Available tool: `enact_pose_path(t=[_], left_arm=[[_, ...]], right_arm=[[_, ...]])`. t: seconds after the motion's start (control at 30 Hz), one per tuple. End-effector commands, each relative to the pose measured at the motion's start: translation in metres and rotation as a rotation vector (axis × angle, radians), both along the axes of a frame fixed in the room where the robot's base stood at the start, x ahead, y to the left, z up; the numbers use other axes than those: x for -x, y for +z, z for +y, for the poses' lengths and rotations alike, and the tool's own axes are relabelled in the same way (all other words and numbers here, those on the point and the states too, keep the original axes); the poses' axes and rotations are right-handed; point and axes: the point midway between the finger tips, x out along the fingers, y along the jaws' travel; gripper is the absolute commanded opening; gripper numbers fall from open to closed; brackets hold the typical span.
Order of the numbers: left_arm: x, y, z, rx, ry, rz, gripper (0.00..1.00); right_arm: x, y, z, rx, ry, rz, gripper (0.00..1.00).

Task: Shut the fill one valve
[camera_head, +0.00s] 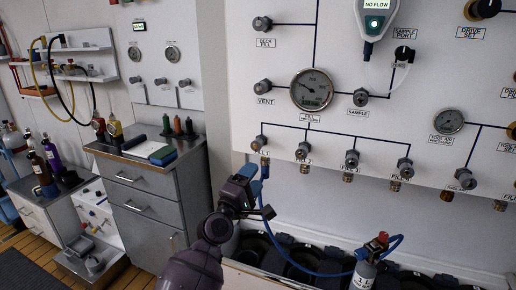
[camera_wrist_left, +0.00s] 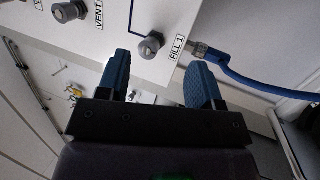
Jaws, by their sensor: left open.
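The fill one valve is a small grey knob (camera_head: 258,143) low on the white panel, at the left end of a row of similar knobs. It also shows in the left wrist view as a round knob (camera_wrist_left: 150,44) beside the "FILL 1" label (camera_wrist_left: 177,47). My left gripper (camera_head: 259,190) is below the knob. In the left wrist view its two blue fingers (camera_wrist_left: 160,74) are spread apart with nothing between them, and the knob lies just beyond their tips, apart from them. The knob's exact turn cannot be told. My right gripper is not in view.
A blue hose (camera_wrist_left: 250,84) runs from the fitting under fill one, close by my left gripper's right finger. It leads to a grey cylinder (camera_head: 367,273) with a red top. Other fill knobs (camera_head: 303,151) sit to the right. A metal cabinet (camera_head: 150,195) stands at left.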

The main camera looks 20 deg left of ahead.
Motion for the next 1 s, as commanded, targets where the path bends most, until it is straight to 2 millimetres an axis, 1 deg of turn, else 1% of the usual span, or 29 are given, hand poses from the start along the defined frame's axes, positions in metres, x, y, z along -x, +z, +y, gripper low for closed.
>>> enact_pose_path(t=[0.03, 0.1, 0.2, 0.3, 0.4, 0.53, 0.63, 0.73, 0.87, 1.0], left_arm=[[-0.007, 0.005, 0.004, 0.155, -0.035, -0.002, 0.60], [-0.011, 0.008, 0.013, 0.392, -0.092, 0.006, 0.60], [-0.013, 0.004, 0.026, 0.707, -0.166, 0.025, 0.60], [-0.013, 0.001, 0.032, 0.962, -0.237, 0.038, 0.60], [-0.013, 0.002, 0.035, 1.133, -0.291, 0.043, 0.60], [-0.013, 0.002, 0.036, 1.231, -0.322, 0.048, 0.60], [-0.015, 0.003, 0.036, 1.256, -0.333, 0.051, 0.60], [-0.021, 0.006, 0.036, 1.260, -0.336, 0.051, 0.60], [-0.036, 0.013, 0.035, 1.258, -0.335, 0.050, 0.60], [-0.058, 0.021, 0.035, 1.256, -0.334, 0.049, 0.60]], right_arm=[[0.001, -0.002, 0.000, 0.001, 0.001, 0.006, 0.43], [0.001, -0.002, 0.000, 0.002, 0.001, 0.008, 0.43], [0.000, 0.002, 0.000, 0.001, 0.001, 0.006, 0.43], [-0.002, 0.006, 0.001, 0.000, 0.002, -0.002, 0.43], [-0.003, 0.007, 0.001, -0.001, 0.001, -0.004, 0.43], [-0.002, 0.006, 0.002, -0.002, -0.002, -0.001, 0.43], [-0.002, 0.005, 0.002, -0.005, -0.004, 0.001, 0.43], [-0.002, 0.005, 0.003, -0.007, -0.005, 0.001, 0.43], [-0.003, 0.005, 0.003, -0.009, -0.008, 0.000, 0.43], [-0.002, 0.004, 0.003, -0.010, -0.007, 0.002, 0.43]])
